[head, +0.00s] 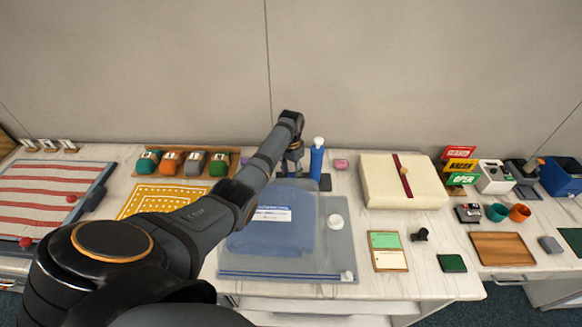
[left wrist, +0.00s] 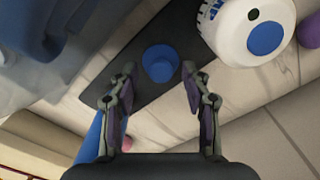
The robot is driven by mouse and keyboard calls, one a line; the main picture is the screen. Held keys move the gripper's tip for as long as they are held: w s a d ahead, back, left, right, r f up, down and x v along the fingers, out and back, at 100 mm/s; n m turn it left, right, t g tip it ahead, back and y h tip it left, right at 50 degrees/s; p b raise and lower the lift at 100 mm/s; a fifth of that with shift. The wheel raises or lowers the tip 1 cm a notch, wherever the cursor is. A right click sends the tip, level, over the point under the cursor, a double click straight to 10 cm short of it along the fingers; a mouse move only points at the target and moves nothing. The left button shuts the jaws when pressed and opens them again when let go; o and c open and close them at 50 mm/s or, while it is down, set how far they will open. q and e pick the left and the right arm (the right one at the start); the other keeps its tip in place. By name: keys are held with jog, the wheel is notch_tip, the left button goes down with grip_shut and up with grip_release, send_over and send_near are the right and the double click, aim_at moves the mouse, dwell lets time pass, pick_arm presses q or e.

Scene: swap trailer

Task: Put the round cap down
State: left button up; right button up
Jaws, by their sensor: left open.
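The round cap (left wrist: 160,63) is blue and sits on a dark flat pad (left wrist: 128,80) in the left wrist view. My left gripper (left wrist: 150,88) is open, with its two fingertips apart on either side of the cap; no finger is clearly touching it. In the head view my left gripper (head: 291,168) points down at the back of the table, beside a blue bottle with a white top (head: 317,160). The cap is hidden there by my arm. The pad's edge (head: 325,183) shows beside the bottle. My right gripper is not in view.
A white round container (left wrist: 235,35) stands close to the cap, with a purple object (left wrist: 308,31) beyond. A blue clear-fronted pouch (head: 240,262) lies in front of my gripper. A cream box with a red ribbon (head: 375,183) stands to the right. Pale table shows between them.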

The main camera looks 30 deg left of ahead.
aim_at(291, 176)
pick_arm(q)
notch_tip(291, 176, up, 12)
jog(key=b, duration=0.2)
jog(key=shift+f, duration=0.1)
dwell(0.4)
